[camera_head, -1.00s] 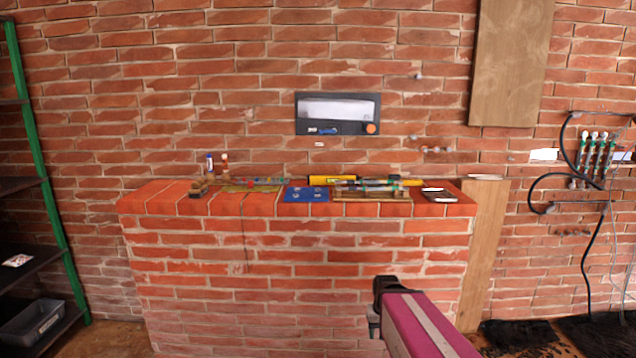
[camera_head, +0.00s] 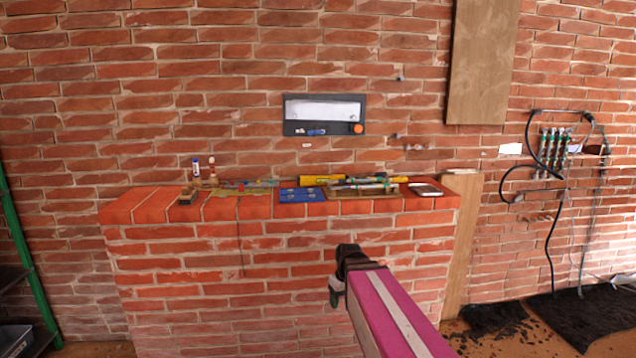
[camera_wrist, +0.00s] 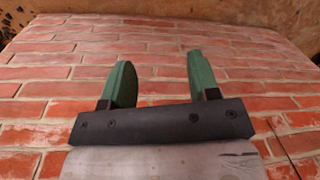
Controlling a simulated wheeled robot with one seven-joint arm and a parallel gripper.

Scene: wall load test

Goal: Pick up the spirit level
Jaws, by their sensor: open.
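A long yellow tool (camera_head: 322,180), which looks like the spirit level, lies at the back of the brick ledge, right of its middle. Its details are too small to make out, and things in front partly hide it. My gripper (camera_head: 337,290) is in front of the ledge's brick face, below the top and apart from the yellow tool. In the wrist view, the two green fingers of my gripper (camera_wrist: 160,78) stand apart with nothing between them.
Cables (camera_head: 545,160) hang at right; a green-posted shelf (camera_head: 25,255) is at left.

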